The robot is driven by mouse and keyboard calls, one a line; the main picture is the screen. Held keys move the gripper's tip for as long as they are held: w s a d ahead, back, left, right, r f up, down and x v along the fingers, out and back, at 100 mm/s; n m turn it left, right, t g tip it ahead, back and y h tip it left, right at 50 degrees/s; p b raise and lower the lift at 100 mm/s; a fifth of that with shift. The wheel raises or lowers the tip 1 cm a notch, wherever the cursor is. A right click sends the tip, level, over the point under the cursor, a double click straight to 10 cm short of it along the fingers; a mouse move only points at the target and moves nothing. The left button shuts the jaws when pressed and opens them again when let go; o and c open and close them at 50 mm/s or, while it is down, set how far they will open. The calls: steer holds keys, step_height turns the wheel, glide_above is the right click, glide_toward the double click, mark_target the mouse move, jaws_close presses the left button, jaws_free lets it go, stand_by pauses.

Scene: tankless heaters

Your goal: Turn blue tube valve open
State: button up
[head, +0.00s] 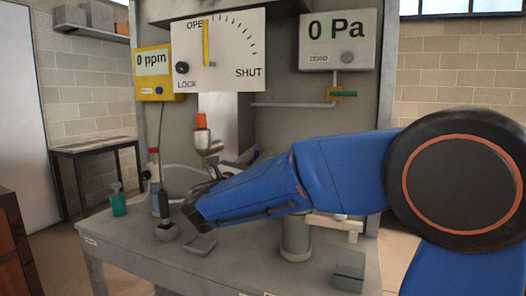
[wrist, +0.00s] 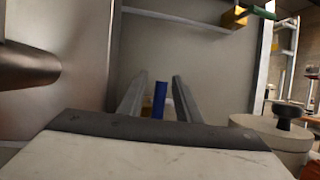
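In the wrist view, a narrow upright blue piece (wrist: 160,99), which looks like the blue valve's handle, shows between the two fingers of my gripper (wrist: 160,106). The fingers are apart, with a gap on each side of the blue piece. I cannot tell whether the blue piece is between the tips or beyond them. In the head view my blue arm reaches left across the bench and hides the valve and most of my gripper.
The panel carries a dial (head: 218,50) with its yellow pointer near OPEN, a 0 Pa display (head: 337,29) and a 0 ppm meter (head: 152,61). A green-handled valve (head: 342,94) sits on a pipe. An orange-topped metal fitting (head: 202,135) stands close to my wrist. Small items stand on the bench (head: 130,244).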

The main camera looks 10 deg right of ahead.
steer(key=v, duration=1.6)
steer(key=shift+d, duration=0.1)
